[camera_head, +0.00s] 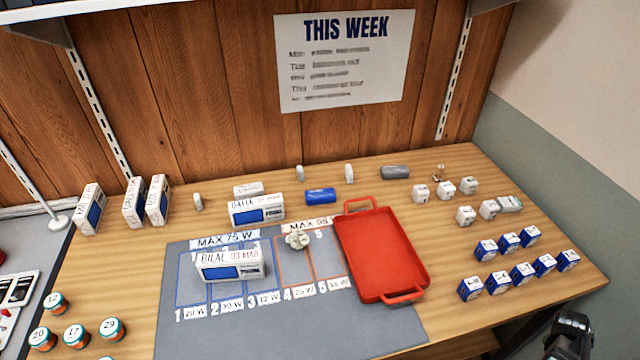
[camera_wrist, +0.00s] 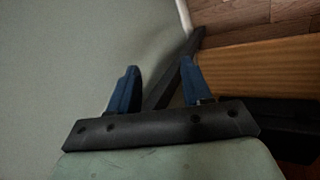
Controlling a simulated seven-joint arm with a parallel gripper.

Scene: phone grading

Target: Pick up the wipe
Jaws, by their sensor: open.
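A crumpled off-white thing (camera_head: 297,240), which looks like the wipe, lies on the grey mat (camera_head: 390,335) at the top of the orange-outlined slot 4. It is behind and right of a white box labelled Bilal (camera_head: 230,266) and left of the red tray. My gripper (camera_wrist: 160,78) shows in the wrist view with its two blue fingers apart and nothing between them. It is away from the wipe, which does not show in the wrist view. A dark part of my arm shows at the lower right of the head view.
A red tray (camera_head: 382,258) with handles lies partly on the mat. Several white and blue small boxes (camera_head: 522,272) stand at the right. A labelled box (camera_head: 256,210) and a blue roll (camera_head: 320,196) stand behind the mat. Numbered jars (camera_head: 75,336) are front left.

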